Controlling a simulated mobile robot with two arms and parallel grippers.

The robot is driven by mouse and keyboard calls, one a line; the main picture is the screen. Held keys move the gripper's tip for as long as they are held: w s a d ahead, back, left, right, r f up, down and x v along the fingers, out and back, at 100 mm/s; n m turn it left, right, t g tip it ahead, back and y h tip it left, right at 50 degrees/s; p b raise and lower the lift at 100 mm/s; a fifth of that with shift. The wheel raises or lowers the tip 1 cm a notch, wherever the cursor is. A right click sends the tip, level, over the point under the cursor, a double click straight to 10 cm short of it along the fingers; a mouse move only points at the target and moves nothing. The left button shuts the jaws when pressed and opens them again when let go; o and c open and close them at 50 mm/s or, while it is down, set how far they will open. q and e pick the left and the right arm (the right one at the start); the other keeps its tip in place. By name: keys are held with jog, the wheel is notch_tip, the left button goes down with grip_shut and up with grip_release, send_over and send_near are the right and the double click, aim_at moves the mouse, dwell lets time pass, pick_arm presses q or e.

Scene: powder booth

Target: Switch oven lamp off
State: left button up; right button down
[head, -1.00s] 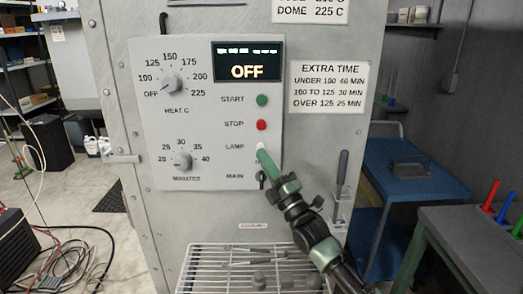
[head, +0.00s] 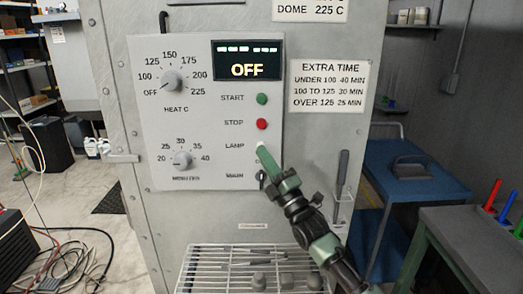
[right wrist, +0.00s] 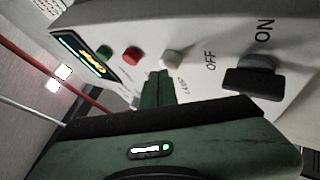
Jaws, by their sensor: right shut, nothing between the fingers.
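The oven's control panel (head: 200,110) faces me in the head view. The white lamp button (head: 261,146), beside the word LAMP, is partly covered by my right gripper (head: 264,150). In the right wrist view the white lamp button (right wrist: 172,59) shows clearly in the row of controls. The shut, empty green fingers (right wrist: 157,88) are close beside it; I cannot tell whether they touch it. No lamp light is visible. My left gripper is not in view.
Above the lamp button are the red stop button (head: 261,124) and green start button (head: 262,99). The black main switch (right wrist: 253,82) is close below it. A wire rack (head: 215,262) juts out under the panel. A blue cart (head: 405,183) stands to the right.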

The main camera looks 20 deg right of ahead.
jog(key=shift+w+d+b, duration=0.1)
jog(key=shift+w+b, duration=0.15)
jog(key=shift+b, duration=0.05)
dwell(0.5)
jog(key=shift+s+a+p, duration=0.25)
jog(key=shift+s+p, duration=0.45)
jog(key=shift+s, duration=0.2)
jog(key=s+a+p, duration=0.1)
jog(key=s+p, duration=0.2)
jog(key=s, duration=0.2)
jog(key=shift+s+a+p, duration=0.35)
jog(key=shift+s, duration=0.05)
